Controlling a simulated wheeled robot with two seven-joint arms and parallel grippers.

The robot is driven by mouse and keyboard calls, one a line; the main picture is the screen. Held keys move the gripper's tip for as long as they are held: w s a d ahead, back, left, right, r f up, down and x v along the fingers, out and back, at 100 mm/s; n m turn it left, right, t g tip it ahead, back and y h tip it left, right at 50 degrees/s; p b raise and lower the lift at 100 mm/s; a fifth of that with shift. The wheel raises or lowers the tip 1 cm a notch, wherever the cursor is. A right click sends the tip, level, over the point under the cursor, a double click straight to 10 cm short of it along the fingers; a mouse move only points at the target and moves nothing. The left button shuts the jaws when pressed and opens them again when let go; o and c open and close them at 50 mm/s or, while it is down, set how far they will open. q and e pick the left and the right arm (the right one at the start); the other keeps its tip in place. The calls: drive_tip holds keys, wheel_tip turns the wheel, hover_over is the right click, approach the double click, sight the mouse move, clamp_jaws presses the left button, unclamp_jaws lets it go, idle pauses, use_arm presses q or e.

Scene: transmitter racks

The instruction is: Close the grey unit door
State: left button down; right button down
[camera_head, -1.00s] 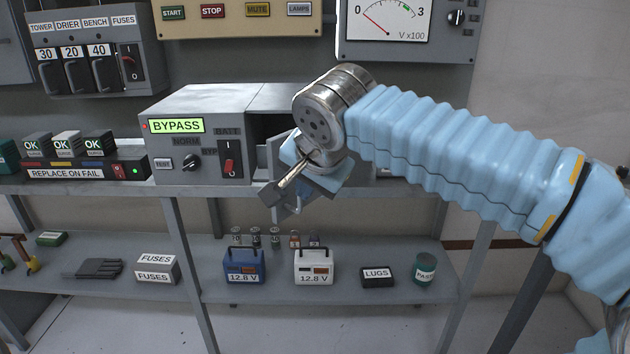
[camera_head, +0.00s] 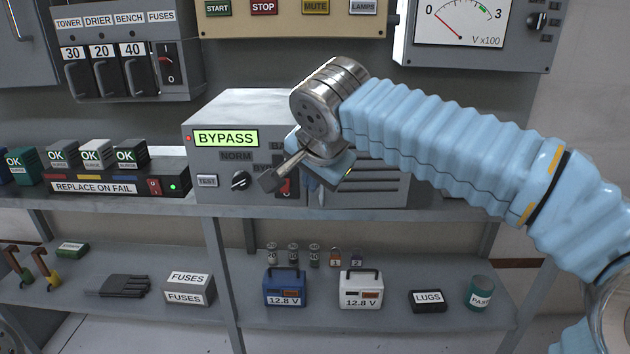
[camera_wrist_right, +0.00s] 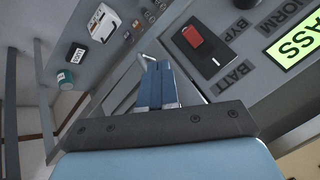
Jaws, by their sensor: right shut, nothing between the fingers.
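The grey unit (camera_head: 235,170) with the lit BYPASS display stands on the upper shelf. Its louvred door panel (camera_head: 385,182) shows to the right of my wrist and looks flat across the front. My wrist hides the door's left part, so I cannot tell whether it is fully shut. My right gripper (camera_head: 314,186) is in front of the unit, just right of the red switch, fingers together and empty. In the right wrist view its blue fingers (camera_wrist_right: 157,75) point at the unit's front, beside a pale bent handle (camera_wrist_right: 148,60). Contact is unclear. My left gripper is not in view.
A black unit (camera_head: 120,185) with OK modules stands left of the grey unit. The lower shelf holds a blue battery (camera_head: 284,288), a white battery (camera_head: 360,290), a LUGS box (camera_head: 427,301) and a green can (camera_head: 480,293). Panels hang above.

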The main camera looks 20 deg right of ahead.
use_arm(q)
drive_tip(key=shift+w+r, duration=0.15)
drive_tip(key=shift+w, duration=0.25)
use_arm(e)
drive_tip(key=shift+w, duration=0.9)
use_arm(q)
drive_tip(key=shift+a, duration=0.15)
